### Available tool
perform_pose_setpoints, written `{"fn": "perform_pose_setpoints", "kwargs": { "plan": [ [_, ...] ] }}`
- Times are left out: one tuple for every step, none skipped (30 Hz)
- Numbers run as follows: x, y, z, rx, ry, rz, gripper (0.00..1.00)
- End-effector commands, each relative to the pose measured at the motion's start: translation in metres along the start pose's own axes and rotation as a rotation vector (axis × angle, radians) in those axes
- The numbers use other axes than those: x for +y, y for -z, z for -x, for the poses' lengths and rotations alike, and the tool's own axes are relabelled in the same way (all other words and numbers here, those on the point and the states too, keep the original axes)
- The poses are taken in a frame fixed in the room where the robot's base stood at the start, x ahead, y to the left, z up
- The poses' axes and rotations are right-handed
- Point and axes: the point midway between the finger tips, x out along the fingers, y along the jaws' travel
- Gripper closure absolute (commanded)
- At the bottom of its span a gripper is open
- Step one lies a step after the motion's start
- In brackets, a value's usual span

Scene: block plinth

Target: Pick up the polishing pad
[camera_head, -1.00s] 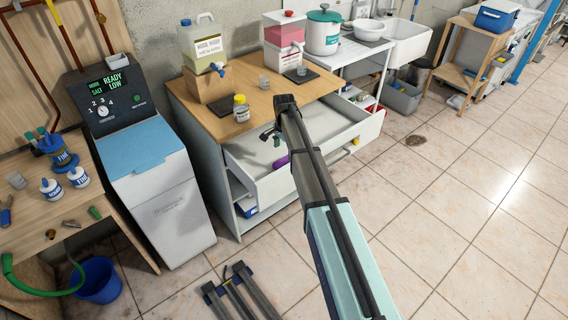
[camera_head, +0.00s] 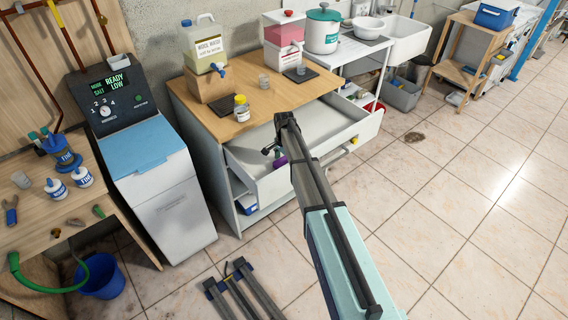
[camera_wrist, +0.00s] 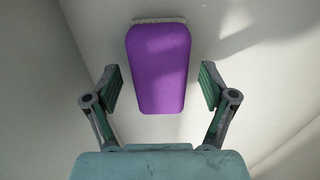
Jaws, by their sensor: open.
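The polishing pad (camera_wrist: 158,68) is a purple block with a pale strip along its far edge. It lies on the white floor of the open drawer (camera_head: 325,122). In the head view only a small purple part of the pad (camera_head: 280,161) shows beside my arm. My gripper (camera_wrist: 162,88) is open, with one finger on each side of the pad's near part in the wrist view. Both fingers appear apart from the pad, with gaps at left and right. In the head view my gripper (camera_head: 270,151) is inside the drawer, partly hidden by my arm.
A softener cabinet (camera_head: 168,190) stands to the left. The tiled floor at right is open.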

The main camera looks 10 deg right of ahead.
Motion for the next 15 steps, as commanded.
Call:
{"fn": "perform_pose_setpoints", "kwargs": {
  "plan": [
    [0.0001, -0.0001, -0.0001, 0.0, 0.0, 0.0, 0.17],
    [0.0001, -0.0001, -0.0001, 0.0, 0.0, 0.0, 0.17],
    [0.0001, -0.0001, -0.0001, 0.0, 0.0, 0.0, 0.27],
    [0.0001, -0.0001, 0.0, 0.0, 0.0, 0.0, 0.38],
    [0.0001, -0.0001, 0.0, 0.0, 0.0, 0.0, 0.49],
    [0.0001, -0.0001, 0.0, 0.0, 0.0, 0.0, 0.63],
    [0.0001, -0.0001, 0.0, 0.0, 0.0, 0.0, 0.73],
    [0.0001, -0.0001, 0.0, 0.0, 0.0, 0.0, 0.76],
    [0.0001, -0.0001, -0.0001, 0.0, 0.0, 0.0, 0.76],
    [0.0001, -0.0001, -0.0001, 0.0, -0.001, 0.0, 0.76],
    [0.0001, -0.0001, -0.0001, 0.0, 0.0, 0.0, 0.76],
    [0.0001, -0.0001, -0.0001, 0.0, -0.001, 0.0, 0.76],
    [0.0001, -0.0001, -0.0001, 0.0, -0.001, 0.0, 0.76],
    [0.0001, -0.0001, -0.0002, 0.0, -0.001, 0.0, 0.76],
    [0.0001, -0.0001, -0.0003, 0.0, -0.001, 0.0, 0.76]
  ]
}}
